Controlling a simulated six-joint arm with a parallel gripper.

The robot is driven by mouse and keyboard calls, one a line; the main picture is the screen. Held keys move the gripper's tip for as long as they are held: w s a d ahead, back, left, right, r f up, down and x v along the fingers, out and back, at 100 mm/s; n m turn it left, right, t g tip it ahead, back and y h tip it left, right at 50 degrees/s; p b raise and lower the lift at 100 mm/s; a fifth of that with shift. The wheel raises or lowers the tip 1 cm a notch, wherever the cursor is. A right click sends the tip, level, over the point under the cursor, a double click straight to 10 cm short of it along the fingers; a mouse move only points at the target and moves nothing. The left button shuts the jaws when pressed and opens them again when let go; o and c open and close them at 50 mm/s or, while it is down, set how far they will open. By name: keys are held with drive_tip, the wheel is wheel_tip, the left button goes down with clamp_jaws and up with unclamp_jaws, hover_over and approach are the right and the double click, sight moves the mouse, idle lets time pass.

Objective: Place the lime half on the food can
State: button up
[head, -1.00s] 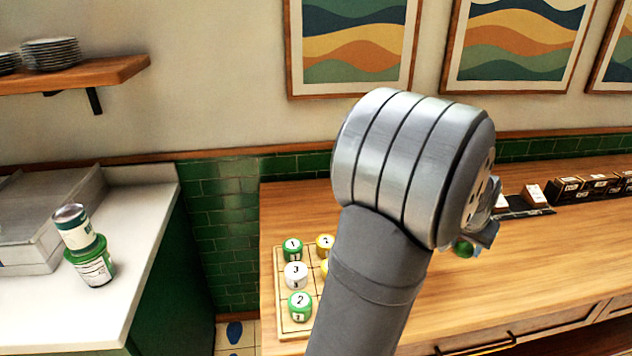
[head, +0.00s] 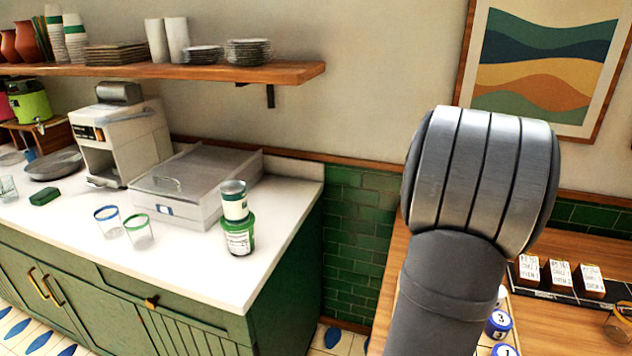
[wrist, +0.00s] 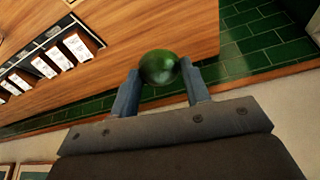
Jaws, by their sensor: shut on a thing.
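The lime half (wrist: 158,67) shows in the wrist view as a dark green, rounded skin side. My gripper (wrist: 160,76) is shut on it, with one finger on each side. In the head view my own arm hides the gripper and the lime half. The food can (head: 233,200), a small can with a metal top and a white and teal label, stands upright on a green-rimmed tub (head: 239,236) on the white counter, left of my arm. My gripper is well apart from the can, over by the wooden counter.
On the white counter (head: 200,279), a steel box (head: 178,212) stands behind the can and two glasses (head: 139,232) stand left of it. A shelf (head: 200,72) with dishes hangs above. A gap separates this counter from the wooden counter (head: 391,277), which bears boxes and numbered pots.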

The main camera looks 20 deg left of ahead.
drive_tip(key=a+r+n+y, duration=0.1)
drive_tip(key=a+r+n, duration=0.15)
drive_tip(key=a, duration=0.85)
drive_tip(key=a+r+n+y, duration=0.15)
drive_tip(key=a+r, duration=0.25)
drive_tip(key=a, duration=0.7)
drive_tip(key=s+a+r+n, duration=0.25)
drive_tip(key=s+a, duration=0.25)
drive_tip(key=a, duration=0.5)
drive_tip(key=s+a+r+n, duration=0.2)
drive_tip(key=s+a+r, duration=0.25)
drive_tip(key=a, duration=0.55)
drive_tip(key=g, duration=0.1)
hover_over(232, 185)
drive_tip(key=s+d, duration=0.1)
drive_tip(key=shift+y, duration=0.35)
wheel_tip(232, 185, down, 7)
drive_tip(key=shift+f, duration=0.1)
drive_tip(key=shift+s+f, duration=0.1)
drive_tip(key=shift+f, duration=1.9)
drive_tip(key=shift+f, duration=0.15)
drive_tip(key=o, duration=0.7)
